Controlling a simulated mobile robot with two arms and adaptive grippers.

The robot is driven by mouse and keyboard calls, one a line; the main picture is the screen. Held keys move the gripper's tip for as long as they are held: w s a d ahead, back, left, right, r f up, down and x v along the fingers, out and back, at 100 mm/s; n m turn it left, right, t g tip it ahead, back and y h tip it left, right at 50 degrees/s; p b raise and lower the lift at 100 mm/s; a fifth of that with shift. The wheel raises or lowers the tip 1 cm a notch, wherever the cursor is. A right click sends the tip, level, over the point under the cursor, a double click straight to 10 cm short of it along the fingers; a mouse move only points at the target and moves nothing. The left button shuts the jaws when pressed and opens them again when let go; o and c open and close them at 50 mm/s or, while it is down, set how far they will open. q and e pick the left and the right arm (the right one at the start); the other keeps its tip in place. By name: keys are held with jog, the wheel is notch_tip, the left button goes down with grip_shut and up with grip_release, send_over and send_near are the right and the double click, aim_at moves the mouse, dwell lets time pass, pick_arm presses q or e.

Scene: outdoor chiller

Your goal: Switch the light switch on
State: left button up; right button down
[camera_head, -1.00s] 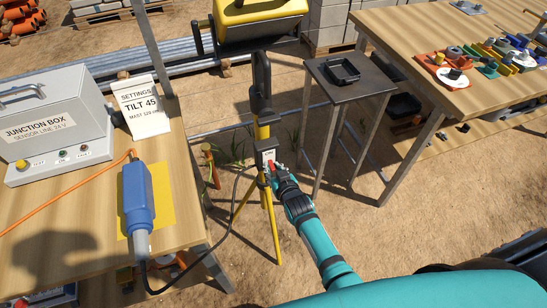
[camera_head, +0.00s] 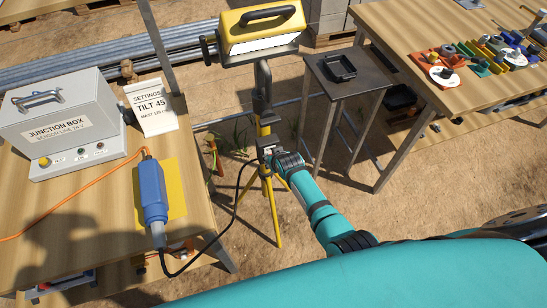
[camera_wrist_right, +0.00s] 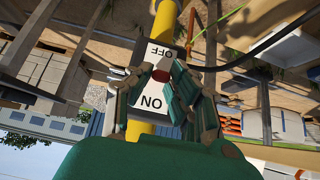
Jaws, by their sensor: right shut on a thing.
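The light switch (camera_wrist_right: 152,100) is a white plate on a yellow pole, lettered OFF at the top and ON at the bottom in the right wrist view, upside down. A dark red lever (camera_wrist_right: 160,75) shows at its middle. My right gripper (camera_wrist_right: 161,82) is shut on this lever, its fingers on either side. In the head view my right gripper (camera_head: 272,157) partly covers the switch. The yellow work light (camera_head: 262,28) stands above on its yellow tripod (camera_head: 276,215); I cannot tell whether it is lit. My left gripper is not in view.
On the left table stand a junction box (camera_head: 60,115), a settings card (camera_head: 153,108) and a blue connector (camera_head: 152,190). A black cable (camera_head: 222,238) runs to the tripod. A small dark stand (camera_head: 375,75) is close to the right; a cluttered wooden table (camera_head: 440,55) lies beyond it.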

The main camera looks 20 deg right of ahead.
jog(key=c, duration=1.2)
grip_release()
jog(key=shift+c, duration=0.2)
jog(key=v, duration=1.2)
